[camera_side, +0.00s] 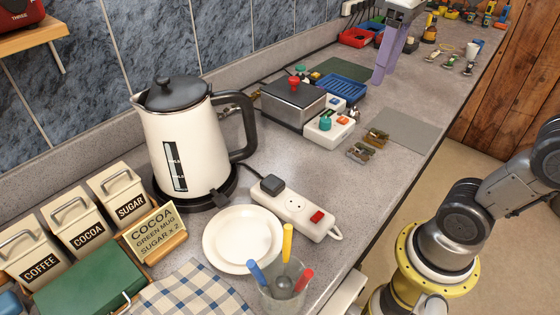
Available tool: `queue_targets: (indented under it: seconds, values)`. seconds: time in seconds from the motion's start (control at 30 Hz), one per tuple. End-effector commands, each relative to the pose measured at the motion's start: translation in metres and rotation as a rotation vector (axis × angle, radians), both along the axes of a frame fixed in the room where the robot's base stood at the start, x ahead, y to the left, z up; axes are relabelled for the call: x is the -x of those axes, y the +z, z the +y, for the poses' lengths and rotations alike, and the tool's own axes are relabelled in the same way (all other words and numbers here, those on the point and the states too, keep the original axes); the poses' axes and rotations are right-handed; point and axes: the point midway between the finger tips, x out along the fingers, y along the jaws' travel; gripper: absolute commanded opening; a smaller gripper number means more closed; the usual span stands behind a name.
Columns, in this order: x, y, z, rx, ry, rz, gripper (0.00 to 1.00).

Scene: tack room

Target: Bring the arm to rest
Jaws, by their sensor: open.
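My gripper (379,78) hangs into the top of the picture, with pale purple fingers pointing down over the far part of the counter. It is open, and I see nothing held between the fingers. The fingers overlap from this side, so the gap between them is hard to see. My arm (455,225) stands at the right beside the counter, and part of it runs out of the picture.
A kettle (185,140), white plate (243,240), power strip (297,212) and cup of coloured utensils (285,292) crowd the near counter. A metal-topped box (293,102), blue tray (345,90) and red bin (355,38) stand farther back.

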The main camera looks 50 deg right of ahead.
Motion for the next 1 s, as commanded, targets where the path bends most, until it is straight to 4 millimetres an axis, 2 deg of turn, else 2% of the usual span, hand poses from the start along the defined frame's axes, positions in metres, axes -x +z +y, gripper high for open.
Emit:
queue_targets:
  seconds: [0.03,0.1,0.23,0.37,0.5,0.67,1.0]
  values:
    - [0.016,-0.01,0.003,0.0,0.003,-0.043,0.49]
    - [0.033,-0.027,0.006,0.0,0.006,-0.103,0.49]
    - [0.055,-0.064,0.01,-0.005,0.003,-0.209,0.49]
    - [0.065,-0.101,0.011,-0.012,-0.008,-0.288,0.49]
    - [0.062,-0.128,0.011,-0.018,-0.029,-0.331,0.49]
    - [0.05,-0.124,0.011,-0.023,-0.041,-0.388,0.49]
    - [0.049,-0.123,0.011,-0.023,-0.043,-0.389,0.49]
